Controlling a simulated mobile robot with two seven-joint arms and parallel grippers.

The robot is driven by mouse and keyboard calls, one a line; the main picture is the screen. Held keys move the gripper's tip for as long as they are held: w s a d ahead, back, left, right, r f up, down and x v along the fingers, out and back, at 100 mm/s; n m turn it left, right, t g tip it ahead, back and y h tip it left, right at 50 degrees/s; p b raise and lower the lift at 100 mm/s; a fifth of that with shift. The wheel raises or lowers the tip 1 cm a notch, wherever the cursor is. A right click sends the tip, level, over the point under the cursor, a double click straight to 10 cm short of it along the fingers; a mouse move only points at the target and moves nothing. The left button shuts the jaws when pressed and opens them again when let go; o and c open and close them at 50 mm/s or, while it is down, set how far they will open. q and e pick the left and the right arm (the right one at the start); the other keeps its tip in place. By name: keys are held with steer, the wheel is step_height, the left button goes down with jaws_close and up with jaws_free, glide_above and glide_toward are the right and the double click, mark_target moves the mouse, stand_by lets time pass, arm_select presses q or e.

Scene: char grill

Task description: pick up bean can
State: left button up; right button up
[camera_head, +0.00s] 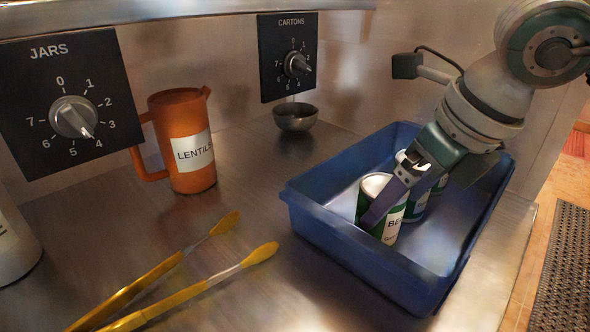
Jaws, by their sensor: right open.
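The bean can (393,226) is green and white with a "BE…" label and a pale top. It stands upright in the near part of the blue bin (335,235). My right gripper (372,215) reaches down into the bin from the upper right. It is open, and a purple finger lies across the front of the can, hiding part of its label. I cannot tell whether the finger touches the can. Other cans (418,204) stand just behind it, partly hidden by the gripper. My left gripper is not in view.
Yellow-tipped tongs (165,268) lie left of the bin. An orange jug (184,143) labelled "LENTILS" and a small metal bowl (296,119) stand farther back. Dials marked "JARS" (73,117) and "CARTONS" (297,64) are on the back panel. The steel counter is clear between jug and bin.

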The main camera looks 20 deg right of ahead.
steer(key=x, duration=0.5)
steer(key=shift+a, duration=0.3)
steer(key=shift+r, duration=0.1)
jaws_close()
stand_by(0.4)
